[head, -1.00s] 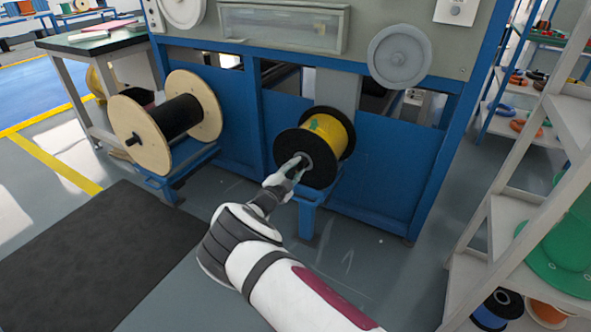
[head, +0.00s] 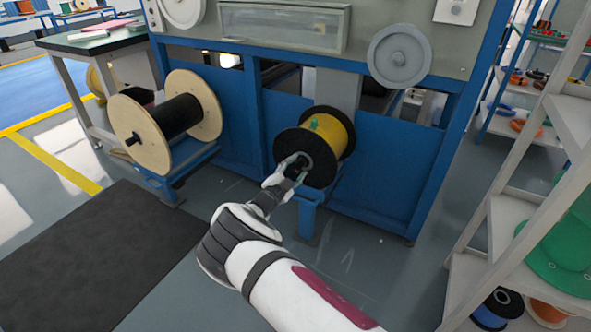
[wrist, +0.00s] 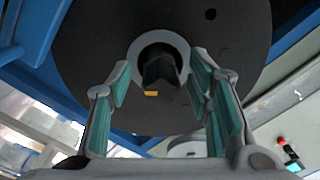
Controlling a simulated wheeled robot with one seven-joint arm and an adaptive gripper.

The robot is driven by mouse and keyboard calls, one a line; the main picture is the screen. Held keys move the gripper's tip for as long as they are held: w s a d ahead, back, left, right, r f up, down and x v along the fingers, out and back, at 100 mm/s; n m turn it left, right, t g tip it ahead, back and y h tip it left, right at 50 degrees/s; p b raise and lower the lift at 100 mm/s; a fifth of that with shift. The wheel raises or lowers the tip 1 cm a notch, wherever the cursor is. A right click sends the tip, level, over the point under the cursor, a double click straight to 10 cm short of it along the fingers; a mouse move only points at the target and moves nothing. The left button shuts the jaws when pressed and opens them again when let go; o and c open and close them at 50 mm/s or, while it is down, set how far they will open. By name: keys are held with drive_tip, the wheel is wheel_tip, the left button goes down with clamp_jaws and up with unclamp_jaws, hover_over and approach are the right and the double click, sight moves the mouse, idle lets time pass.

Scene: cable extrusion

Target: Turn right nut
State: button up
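The right spool (head: 331,135) holds yellow cable between black flanges and sits at the lower middle of the blue machine. In the wrist view its black flange (wrist: 90,35) fills the upper part. A dark nut (wrist: 158,68) with a small yellow mark sits at the centre, inside a grey ring (wrist: 142,42). My gripper (head: 295,163) is at the spool's hub. In the wrist view my gripper (wrist: 162,78) is open, its teal-padded fingers on either side of the nut, with gaps visible. In the head view, my gripper mostly hides the nut.
A left spool (head: 178,117) with wooden flanges and black cable stands beside it on the blue frame (head: 180,165). A shelf ladder (head: 500,215) with coils is at the right. A dark mat (head: 95,250) lies at the lower left.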

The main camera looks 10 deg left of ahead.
drive_tip(key=v, duration=1.2)
idle(0.3)
